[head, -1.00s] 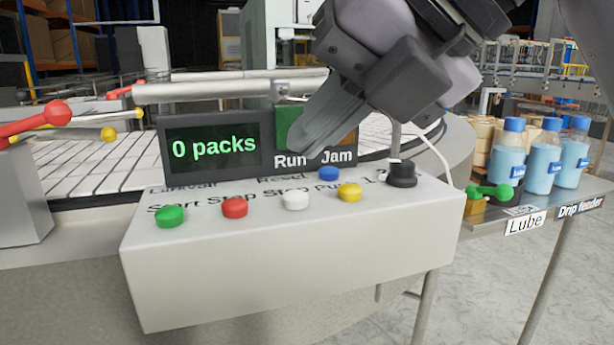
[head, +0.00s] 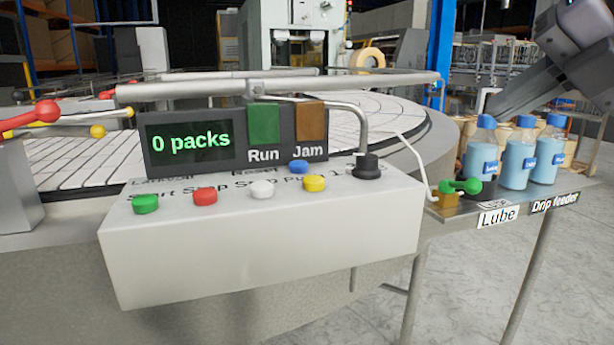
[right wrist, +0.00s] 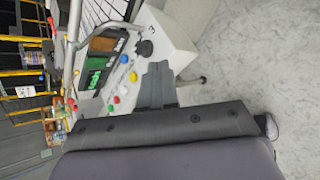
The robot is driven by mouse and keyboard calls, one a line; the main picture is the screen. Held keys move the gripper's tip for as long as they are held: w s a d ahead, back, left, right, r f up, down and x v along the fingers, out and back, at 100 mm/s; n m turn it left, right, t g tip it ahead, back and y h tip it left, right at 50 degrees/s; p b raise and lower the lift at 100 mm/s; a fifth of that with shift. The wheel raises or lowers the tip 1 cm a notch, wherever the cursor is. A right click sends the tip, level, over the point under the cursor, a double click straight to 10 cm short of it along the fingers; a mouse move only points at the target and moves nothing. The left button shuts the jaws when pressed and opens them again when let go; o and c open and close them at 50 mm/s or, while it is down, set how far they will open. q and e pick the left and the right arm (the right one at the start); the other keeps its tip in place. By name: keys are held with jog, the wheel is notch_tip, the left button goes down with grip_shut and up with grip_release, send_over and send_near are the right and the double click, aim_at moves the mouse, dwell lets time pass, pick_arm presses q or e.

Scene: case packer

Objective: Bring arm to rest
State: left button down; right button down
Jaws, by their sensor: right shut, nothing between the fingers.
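My right gripper (head: 494,110) is at the upper right of the head view, shut and empty. Its fingertips overlap the area just above the leftmost blue bottle in the picture; I cannot tell the gap in depth. In the right wrist view the shut fingers (right wrist: 158,72) point toward the white control box (right wrist: 172,48), apart from it. The control box (head: 260,255) stands in the middle of the head view, clear of the gripper. My left gripper is not in view.
The box carries coloured buttons, a black knob (head: 368,167) and a display (head: 190,140) reading "0 packs". Blue bottles (head: 518,163) and a green-handled valve (head: 460,186) stand on the side shelf at right. A curved rail (head: 290,84) and white conveyor lie behind.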

jog(key=d+m, duration=0.1)
jog(key=d, duration=0.3)
jog(key=w+a+f+n+g+y, duration=0.1)
jog(key=a+f+g+y, duration=0.1)
jog(key=a+f+y, duration=0.45)
jog(key=a+f+n+g+y, duration=0.1)
jog(key=a+f+g+y, duration=0.15)
jog(key=f, duration=0.65)
jog(key=w+d+f+m+t+h, duration=0.1)
jog(key=d+f+m+t, duration=0.2)
jog(key=f+m+t, duration=0.35)
jog(key=w+d+f+m+t+h, duration=0.1)
jog(key=d+f+m+t, duration=0.25)
jog(key=f+m, duration=0.55)
jog(key=s+d+f+m+g+h, duration=0.25)
jog(key=s+d+f, duration=0.2)
jog(key=f, duration=0.45)
jog(key=s+d+f+m+g+h, duration=0.1)
jog(key=s+d+f+h, duration=0.4)
jog(key=f, duration=0.4)
jog(key=s+d+f+m+g+h, duration=0.2)
jog(key=s+d+f+h, duration=0.1)
jog(key=s+f, duration=0.5)
jog(key=a+f+m+t, duration=0.25)
jog(key=a+m, duration=0.65)
jog(key=a, duration=0.7)
notch_tip(320, 180, up, 6)
jog(key=p, duration=0.8)
jog(key=shift+s+d+g+y, duration=0.3)
jog(key=shift+d+g+y, duration=0.05)
